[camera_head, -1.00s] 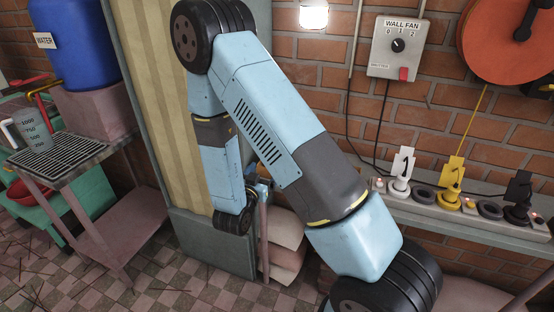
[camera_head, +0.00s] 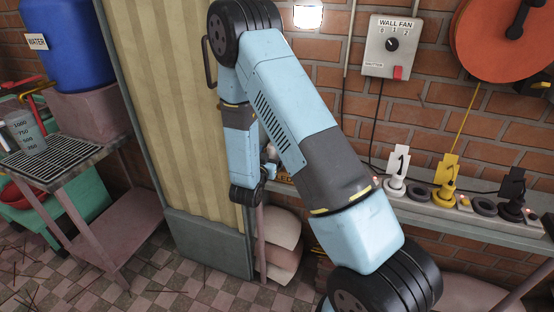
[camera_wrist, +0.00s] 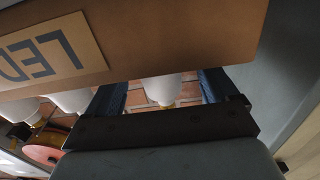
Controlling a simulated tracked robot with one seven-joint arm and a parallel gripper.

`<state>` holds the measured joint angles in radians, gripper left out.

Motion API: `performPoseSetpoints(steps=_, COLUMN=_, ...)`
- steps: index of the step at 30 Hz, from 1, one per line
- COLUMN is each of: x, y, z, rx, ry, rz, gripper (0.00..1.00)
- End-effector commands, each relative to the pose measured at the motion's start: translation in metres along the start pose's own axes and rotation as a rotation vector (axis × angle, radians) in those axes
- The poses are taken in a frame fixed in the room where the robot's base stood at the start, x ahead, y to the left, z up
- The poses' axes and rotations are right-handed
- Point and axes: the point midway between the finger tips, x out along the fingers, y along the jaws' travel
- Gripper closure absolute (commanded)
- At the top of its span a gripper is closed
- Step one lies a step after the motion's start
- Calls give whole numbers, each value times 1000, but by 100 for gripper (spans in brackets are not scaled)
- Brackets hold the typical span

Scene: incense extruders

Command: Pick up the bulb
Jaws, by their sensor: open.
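Several white bulbs stand in a row by a brown cardboard box (camera_wrist: 190,40) with an upside-down "LED" label (camera_wrist: 45,50) in the wrist view. One bulb (camera_wrist: 162,88) shows between the two dark blue fingers of my gripper (camera_wrist: 165,93), with a yellowish base end. The fingers are open, and I cannot tell whether they touch it. Two other bulbs (camera_wrist: 70,100) are to the left, partly cut off by the box and gripper. In the head view my gripper (camera_head: 270,172) is small and partly hidden by my arm, beside a bit of the label (camera_head: 284,179).
A shelf holds a power strip with white, yellow and black plugs (camera_head: 396,180) on the right. A wall fan switch box (camera_head: 393,47) and a red reel (camera_head: 505,35) hang on the brick wall. A beige folding curtain (camera_head: 170,110) stands left of my arm. Stacked sacks (camera_head: 282,240) lie below.

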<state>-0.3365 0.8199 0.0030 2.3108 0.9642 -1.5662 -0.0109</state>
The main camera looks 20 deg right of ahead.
Motion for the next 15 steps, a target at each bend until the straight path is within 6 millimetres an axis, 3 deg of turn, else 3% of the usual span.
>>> performPoseSetpoints(steps=4, x=18, y=0, z=0, rx=2, ry=1, rz=2, gripper=13)
performPoseSetpoints(steps=11, x=21, y=0, z=0, rx=1, ry=1, rz=1, gripper=13)
performPoseSetpoints(steps=15, x=21, y=0, z=0, rx=1, ry=1, rz=1, gripper=25)
